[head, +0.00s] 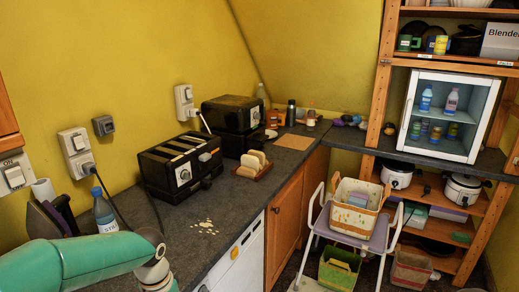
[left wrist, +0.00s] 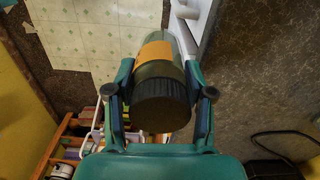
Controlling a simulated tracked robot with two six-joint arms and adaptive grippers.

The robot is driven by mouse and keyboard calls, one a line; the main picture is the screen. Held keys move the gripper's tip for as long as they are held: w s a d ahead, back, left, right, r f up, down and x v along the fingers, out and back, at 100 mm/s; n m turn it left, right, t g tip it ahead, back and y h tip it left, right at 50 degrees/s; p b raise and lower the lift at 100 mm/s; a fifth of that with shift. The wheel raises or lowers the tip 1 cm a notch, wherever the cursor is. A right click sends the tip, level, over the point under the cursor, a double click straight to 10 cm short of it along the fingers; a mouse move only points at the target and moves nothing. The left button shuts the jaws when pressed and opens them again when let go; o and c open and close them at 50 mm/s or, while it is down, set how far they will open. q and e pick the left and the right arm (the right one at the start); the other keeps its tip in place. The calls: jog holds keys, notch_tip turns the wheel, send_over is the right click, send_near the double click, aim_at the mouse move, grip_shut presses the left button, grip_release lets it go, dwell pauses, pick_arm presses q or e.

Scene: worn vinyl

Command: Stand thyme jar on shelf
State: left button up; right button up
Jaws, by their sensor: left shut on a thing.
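My left gripper (left wrist: 158,92) is shut on a jar (left wrist: 157,55) with a dark ribbed lid, a dark green body and an orange-yellow band. The lid faces the left wrist camera, and any lettering on the jar is hidden. In the head view only a teal link of my left arm shows at lower left; the gripper and jar are outside that view. A wooden shelf unit (head: 378,95) stands at the right with several levels. Its upper board (head: 450,66) holds small jars (head: 430,42) and a box. My right gripper is not in view.
A white glass-fronted cabinet (head: 411,100) with bottles and jars stands among the shelves. The dark counter (head: 215,195) carries a toaster (head: 180,165), a bread rack (head: 253,165) and a water bottle (head: 104,212). A cart (head: 352,222) with baskets stands on the floor.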

pick_arm(q)
jog(key=f, duration=0.1)
jog(key=w+d+f+n, duration=0.1)
jog(key=f, duration=0.1)
jog(key=shift+w+d, duration=0.3)
jog(key=shift+d, duration=0.1)
jog(key=f+n, duration=0.2)
jog(key=f, duration=0.1)
jog(key=s+f+n, duration=0.1)
jog(key=f, duration=0.1)
jog(key=shift+d+f+n, duration=0.15)
jog(key=shift+d+n, duration=0.2)
jog(key=shift+n, duration=0.05)
